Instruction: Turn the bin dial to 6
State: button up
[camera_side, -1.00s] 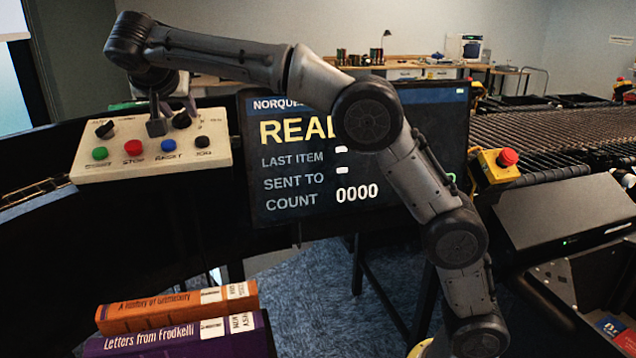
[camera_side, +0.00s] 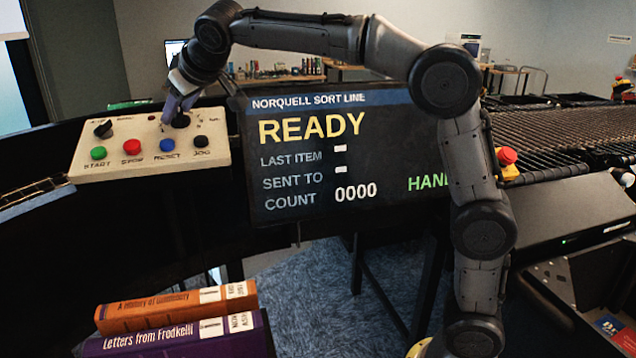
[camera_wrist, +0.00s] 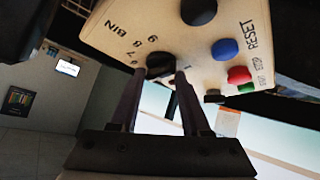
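The cream control panel (camera_side: 90,168) carries the black bin dial (camera_side: 181,121) at its upper right. In the wrist view the dial (camera_wrist: 160,63) sits near the printed word BIN and numbers, some of them hidden by my fingers. My gripper (camera_side: 176,108) points down at the dial. In the wrist view my gripper (camera_wrist: 160,76) has its two fingers apart, one on either side of the dial, with nothing clearly clamped. Whether a fingertip touches the dial, and which number the dial points to, I cannot tell.
A second black knob (camera_side: 103,129) and the green (camera_side: 98,153), red (camera_side: 132,147), blue (camera_side: 167,145) and black (camera_side: 201,142) buttons are close by. The screen (camera_side: 300,180) right of the panel reads READY and count 0000. Books (camera_side: 175,322) lie in front.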

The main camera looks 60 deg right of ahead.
jog(key=n+y, duration=0.2)
jog(key=n, duration=0.1)
jog(key=s+d+f+v, duration=0.1)
jog(key=v, duration=1.7)
jog(key=s+f+y, duration=0.1)
jog(key=s+f, duration=0.6)
jog(key=f, duration=0.2)
jog(key=s+f+t+y, duration=0.1)
jog(key=s+f, duration=0.6)
jog(key=f, duration=0.3)
jog(key=shift+s+a+m, duration=0.3)
jog(key=shift+a, duration=0.15)
jog(key=shift+r, duration=0.1)
